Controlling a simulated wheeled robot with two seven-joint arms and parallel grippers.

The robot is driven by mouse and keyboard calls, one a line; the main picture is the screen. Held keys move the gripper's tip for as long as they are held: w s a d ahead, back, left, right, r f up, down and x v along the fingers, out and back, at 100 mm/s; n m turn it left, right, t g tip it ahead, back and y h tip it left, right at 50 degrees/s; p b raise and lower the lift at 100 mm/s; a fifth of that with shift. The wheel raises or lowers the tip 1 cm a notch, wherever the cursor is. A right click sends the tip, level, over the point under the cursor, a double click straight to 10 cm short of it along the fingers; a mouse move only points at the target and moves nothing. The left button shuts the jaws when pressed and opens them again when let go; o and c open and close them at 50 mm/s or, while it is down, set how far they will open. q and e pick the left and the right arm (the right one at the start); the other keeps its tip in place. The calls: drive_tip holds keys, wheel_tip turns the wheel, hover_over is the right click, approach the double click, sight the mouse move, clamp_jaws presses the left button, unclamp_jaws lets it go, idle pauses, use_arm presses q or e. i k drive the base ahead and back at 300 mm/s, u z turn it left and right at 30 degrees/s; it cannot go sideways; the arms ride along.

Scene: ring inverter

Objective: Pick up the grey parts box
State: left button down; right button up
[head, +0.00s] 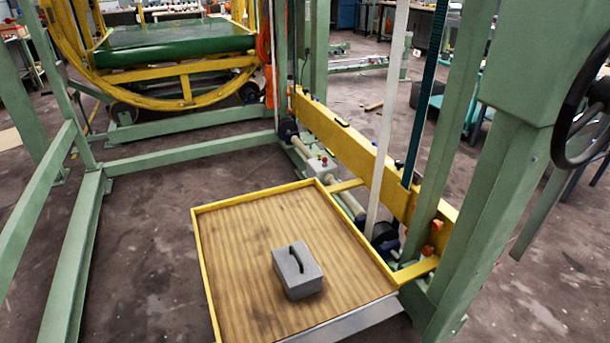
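The grey parts box (298,277) is a small block with a dark curved slot or handle on its top. It stands upright on the wooden platform (240,235), right of the middle and towards the near edge. Nothing touches it apart from the platform. Neither of my grippers shows in the head view.
The platform has a raised yellow rim and a grey metal near edge (345,322). Green posts (480,200) and a yellow beam (360,155) stand close on its right. Green frame bars (75,250) lie to the left. Open floor (150,240) lies left of the platform.

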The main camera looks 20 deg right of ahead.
sight(300, 276)
drive_tip(key=z, duration=1.8)
drive_tip(key=i, duration=1.1)
drive_tip(key=u, duration=3)
